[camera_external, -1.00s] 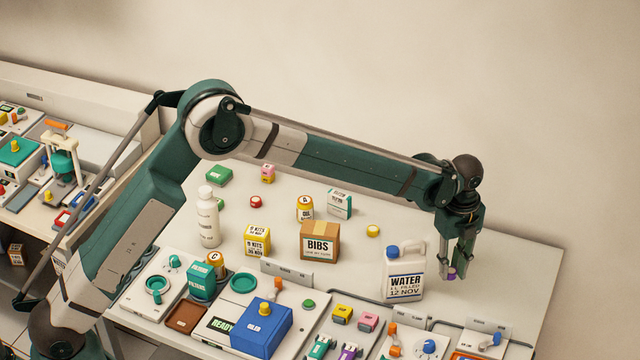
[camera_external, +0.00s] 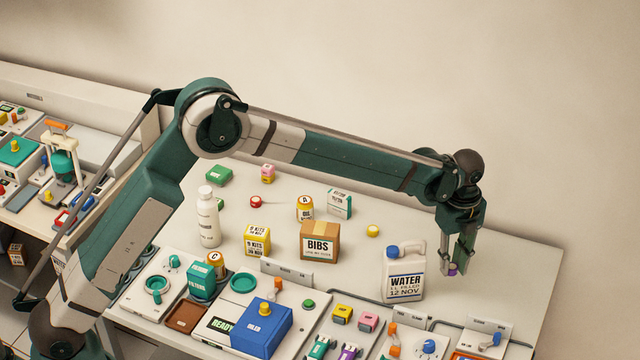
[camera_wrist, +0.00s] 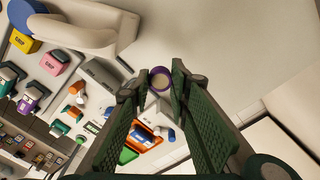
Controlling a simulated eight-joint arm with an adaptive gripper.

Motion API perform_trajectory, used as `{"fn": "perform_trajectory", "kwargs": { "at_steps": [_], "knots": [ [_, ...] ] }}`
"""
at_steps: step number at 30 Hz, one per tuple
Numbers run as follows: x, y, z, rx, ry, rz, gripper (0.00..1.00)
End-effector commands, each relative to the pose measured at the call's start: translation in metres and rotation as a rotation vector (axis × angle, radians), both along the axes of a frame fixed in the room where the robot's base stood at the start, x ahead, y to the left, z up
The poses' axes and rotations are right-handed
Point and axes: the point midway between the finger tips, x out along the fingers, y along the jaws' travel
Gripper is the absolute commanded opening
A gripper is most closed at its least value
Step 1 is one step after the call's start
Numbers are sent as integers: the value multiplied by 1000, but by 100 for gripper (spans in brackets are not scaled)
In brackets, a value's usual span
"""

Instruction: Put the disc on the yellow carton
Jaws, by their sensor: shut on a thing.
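My gripper (camera_external: 456,262) is at the right of the table, beside the white water jug, with its fingers pointing down. It is shut on a small purple disc (camera_external: 453,270), held just above the tabletop. In the wrist view the disc (camera_wrist: 160,79) shows as a purple ring with a pale middle between the two fingertips (camera_wrist: 158,88). The yellow carton (camera_external: 257,240), with dark print on a white label, stands upright left of the middle of the table, far to the left of my gripper. Its top looks clear.
The water jug (camera_external: 404,274) stands just left of my gripper. Stations with a blue box (camera_external: 261,326) line the front. The back right tabletop is clear.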

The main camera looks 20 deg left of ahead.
Motion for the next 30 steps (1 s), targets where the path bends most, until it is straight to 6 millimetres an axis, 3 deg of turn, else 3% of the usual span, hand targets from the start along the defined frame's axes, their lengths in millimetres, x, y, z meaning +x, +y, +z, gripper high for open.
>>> {"fn": "perform_trajectory", "kwargs": {
  "at_steps": [10, 21, 30],
  "knots": [
    [0, 0, 67, 0, 0, 0, 14],
    [0, 0, 119, 0, 0, 0, 14],
    [16, 47, 118, 0, 0, 10, 14]
  ]
}}
